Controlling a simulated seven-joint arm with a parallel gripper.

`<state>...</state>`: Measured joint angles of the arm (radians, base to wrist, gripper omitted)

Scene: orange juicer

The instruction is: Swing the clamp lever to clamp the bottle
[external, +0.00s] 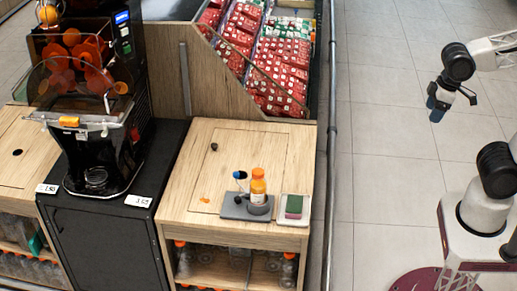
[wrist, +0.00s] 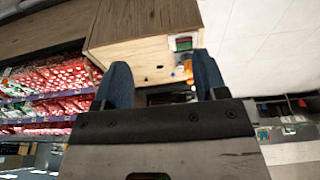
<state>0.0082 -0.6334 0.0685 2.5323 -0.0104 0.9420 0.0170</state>
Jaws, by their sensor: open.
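An orange bottle (external: 258,187) with an orange cap stands upright on a grey clamp base (external: 234,210) on the wooden counter, near its front edge. The clamp lever (external: 240,175), with a blue and dark tip, sticks up just left of the bottle. Whether the clamp touches the bottle I cannot tell. My gripper (external: 438,104) hangs above the tiled floor to the right, well apart from the counter. It is open and empty; its two blue fingers (wrist: 160,85) show in the wrist view. There the clamp area is small and partly hidden.
A green and brown sponge (external: 293,206) lies on a white tray right of the clamp. A black juicer (external: 95,110) stands left. A dark rail (external: 328,150) runs between counter and floor. Crates of red packages (external: 262,60) are behind. The floor between is free.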

